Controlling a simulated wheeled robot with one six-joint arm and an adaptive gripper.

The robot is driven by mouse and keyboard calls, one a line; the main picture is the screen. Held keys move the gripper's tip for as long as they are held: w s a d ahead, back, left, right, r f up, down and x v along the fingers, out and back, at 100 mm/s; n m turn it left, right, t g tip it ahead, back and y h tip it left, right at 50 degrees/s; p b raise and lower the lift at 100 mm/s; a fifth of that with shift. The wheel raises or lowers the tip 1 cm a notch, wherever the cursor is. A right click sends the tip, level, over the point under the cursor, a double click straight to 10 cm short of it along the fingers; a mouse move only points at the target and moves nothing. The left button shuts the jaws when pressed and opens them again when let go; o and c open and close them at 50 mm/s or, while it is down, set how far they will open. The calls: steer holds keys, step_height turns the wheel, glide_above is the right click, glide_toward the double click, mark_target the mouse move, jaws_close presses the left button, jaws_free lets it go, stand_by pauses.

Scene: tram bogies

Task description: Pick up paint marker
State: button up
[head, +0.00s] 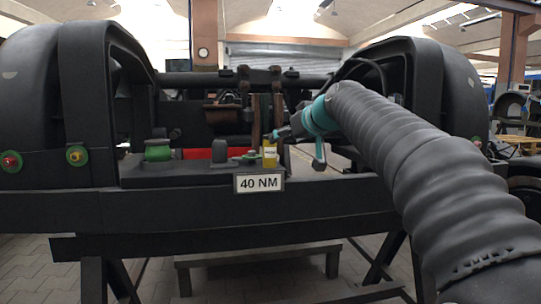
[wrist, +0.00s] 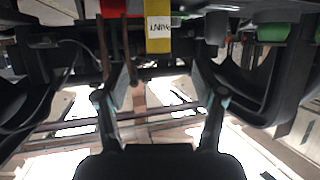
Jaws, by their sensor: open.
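The paint marker appears to be a small upright yellow block (head: 270,155) with a pale label. It stands on the dark ledge of the bogie frame, just right of centre in the head view. In the wrist view the yellow block (wrist: 158,38) shows at the top centre, its label lettering upside down and too small to read surely. My gripper (wrist: 160,86) is open and empty, its two fingers spread apart. The block lies beyond the fingertips, not between them. In the head view my teal gripper is just right of the block.
A "40 NM" sign (head: 258,183) hangs on the frame's front below the block. A green cylinder (head: 158,150), a dark cylinder (head: 219,149) and a red part (head: 198,154) are to its left. Large dark wheel guards (head: 88,95) flank the frame. A low bench (head: 255,257) stands beneath.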

mark_target(273, 147)
steer(key=x, duration=1.2)
steer(key=shift+d+f+p, duration=0.1)
steer(key=shift+f+p, duration=0.15)
steer(key=shift+p, duration=0.15)
steer(key=shift+c, duration=0.2)
steer(key=c, duration=1.2)
jaws_close()
steer(key=shift+r, duration=0.15)
